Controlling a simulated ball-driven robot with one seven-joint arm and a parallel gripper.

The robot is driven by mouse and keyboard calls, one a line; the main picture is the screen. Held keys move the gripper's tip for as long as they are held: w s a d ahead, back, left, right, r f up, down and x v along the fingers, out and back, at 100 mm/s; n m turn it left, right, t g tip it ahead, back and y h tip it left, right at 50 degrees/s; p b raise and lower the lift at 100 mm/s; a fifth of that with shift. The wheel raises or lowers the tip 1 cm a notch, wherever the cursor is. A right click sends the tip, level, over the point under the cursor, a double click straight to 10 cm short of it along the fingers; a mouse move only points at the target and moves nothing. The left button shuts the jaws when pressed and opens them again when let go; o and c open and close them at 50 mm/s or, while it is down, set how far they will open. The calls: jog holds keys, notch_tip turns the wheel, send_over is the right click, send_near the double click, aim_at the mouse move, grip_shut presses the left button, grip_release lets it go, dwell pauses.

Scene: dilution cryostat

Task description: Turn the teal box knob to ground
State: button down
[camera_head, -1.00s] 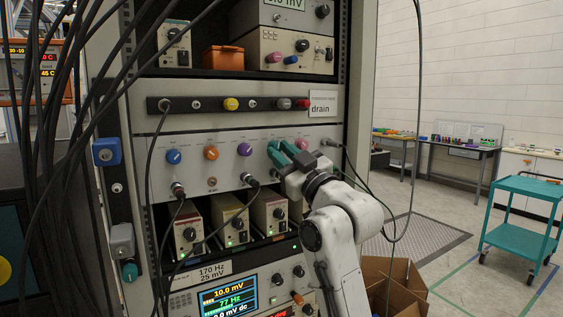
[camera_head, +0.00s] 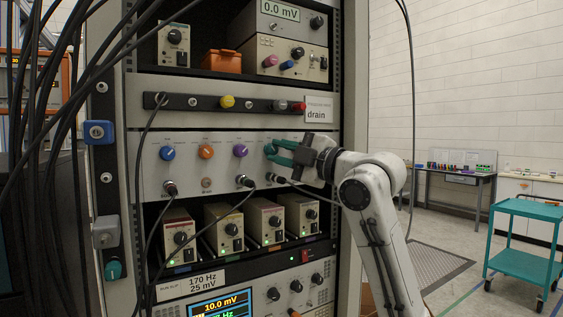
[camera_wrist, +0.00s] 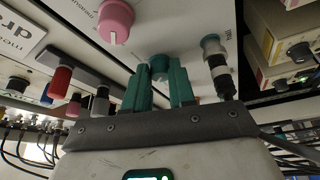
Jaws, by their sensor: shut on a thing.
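The teal knob (camera_wrist: 159,64) sits on the pale switch panel (camera_head: 226,178), right of the purple knob (camera_head: 240,151). In the wrist view it shows between the tips of my gripper (camera_wrist: 160,78), whose two fingers are also teal. My gripper (camera_head: 272,151) is shut on the knob at the panel's right part.
A pink knob (camera_wrist: 115,20) and a cable plug (camera_wrist: 217,70) flank the teal knob closely. Blue (camera_head: 167,153) and orange (camera_head: 206,151) knobs stand further left. A bar with coloured caps (camera_head: 228,102) runs above. Dark cables hang in front of the rack's left side.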

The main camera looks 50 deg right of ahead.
jog(key=shift+n+g, duration=0.4)
jog(key=shift+n, duration=0.3)
jog(key=c, duration=0.9)
grip_release()
jog(key=shift+c, duration=0.2)
jog(key=s+d+f+b, duration=0.1)
jog(key=s+b, duration=0.1)
jog(key=s, duration=0.8)
jog(key=shift+s, duration=0.35)
